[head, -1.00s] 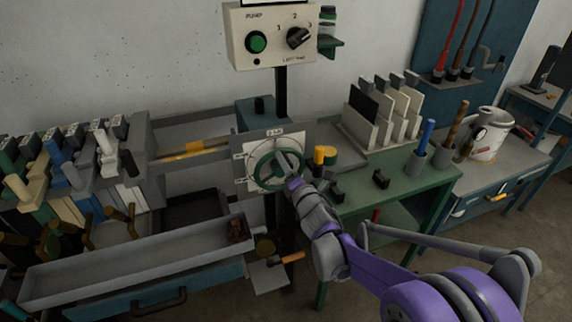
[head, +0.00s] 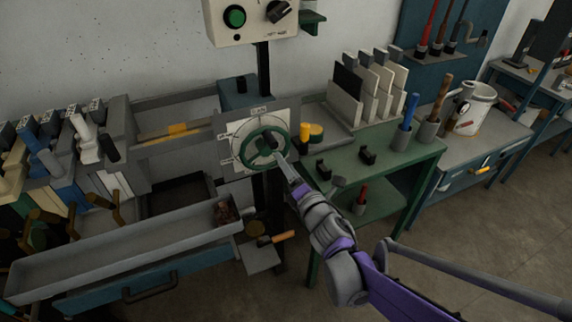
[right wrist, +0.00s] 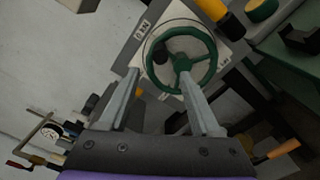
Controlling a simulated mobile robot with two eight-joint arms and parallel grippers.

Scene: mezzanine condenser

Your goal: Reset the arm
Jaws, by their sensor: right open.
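My right gripper (head: 281,160) is in front of the green handwheel (head: 247,157) on its white dial plate (head: 238,128). In the right wrist view the gripper (right wrist: 157,82) is open, its two fingers spread apart. The green wheel (right wrist: 213,57) shows just beyond the fingertips there; the right fingertip overlaps its rim in the picture, and I cannot tell whether they touch. Nothing is held between the fingers. My left gripper is in neither current view.
A green bench (head: 385,165) stands to the right with white upright plates (head: 345,107) and tool cups. A long grey trough (head: 120,258) lies at lower left. The control box (head: 251,22) hangs above the wheel. Open floor (head: 500,220) is at lower right.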

